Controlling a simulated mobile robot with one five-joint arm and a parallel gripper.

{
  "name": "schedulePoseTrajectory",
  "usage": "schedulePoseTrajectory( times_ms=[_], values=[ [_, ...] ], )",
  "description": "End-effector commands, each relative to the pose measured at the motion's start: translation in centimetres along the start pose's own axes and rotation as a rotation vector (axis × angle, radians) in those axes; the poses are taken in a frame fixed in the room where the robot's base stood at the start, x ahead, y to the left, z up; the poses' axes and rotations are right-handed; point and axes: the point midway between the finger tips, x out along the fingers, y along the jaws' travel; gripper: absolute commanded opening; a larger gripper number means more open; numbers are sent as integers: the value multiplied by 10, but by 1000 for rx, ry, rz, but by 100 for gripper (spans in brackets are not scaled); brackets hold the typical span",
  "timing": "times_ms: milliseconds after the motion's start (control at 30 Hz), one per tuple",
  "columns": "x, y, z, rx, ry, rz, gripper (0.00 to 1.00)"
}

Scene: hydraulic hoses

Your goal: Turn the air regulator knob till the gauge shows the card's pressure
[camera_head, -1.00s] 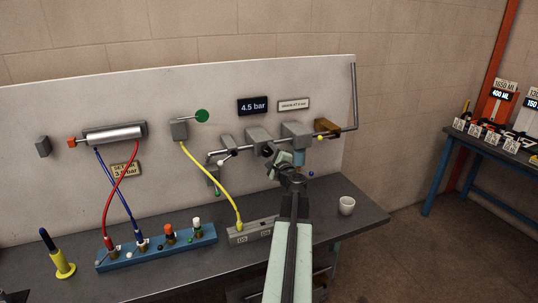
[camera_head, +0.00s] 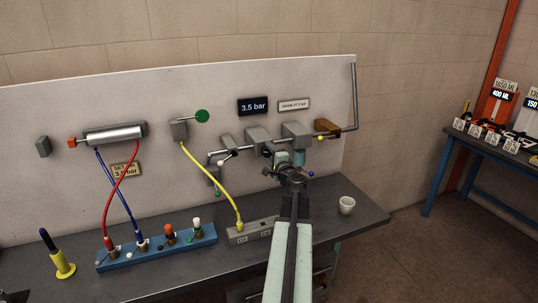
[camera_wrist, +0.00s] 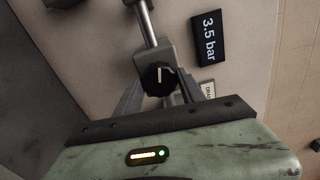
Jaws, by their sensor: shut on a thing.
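The gauge is a dark display (camera_head: 253,106) on the white panel and reads 3.5 bar; it also shows, turned sideways, in the wrist view (camera_wrist: 209,40). The tan card (camera_head: 126,170) at left reads "SET AIR" and 3-point-something bar; a red hose partly crosses it and the last digit is unclear. The regulator knob (camera_wrist: 158,77) is black with a white pointer line, under a grey regulator body (camera_head: 258,138). My gripper (camera_wrist: 160,90) is shut on the knob, one finger on each side. In the head view my gripper (camera_head: 280,165) largely hides the knob.
A small white plate (camera_head: 293,104) is right of the gauge. A white cup (camera_head: 346,205) is on the bench. A yellow hose (camera_head: 210,180) hangs at left.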

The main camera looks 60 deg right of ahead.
Motion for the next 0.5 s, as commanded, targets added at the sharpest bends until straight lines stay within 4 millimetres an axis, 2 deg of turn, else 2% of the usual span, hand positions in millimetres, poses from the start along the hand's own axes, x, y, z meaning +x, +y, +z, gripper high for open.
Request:
schedulePoseTrajectory(
  times_ms=[133,167,200,233,500],
  values=[
    [1,-1,1,5,-1,-2,6],
    [1,-1,0,5,-1,-2,52],
    [1,-1,0,5,-1,-2,63],
    [1,-1,0,5,-1,-2,68],
    [0,-1,0,3,0,-1,68]
  ],
)
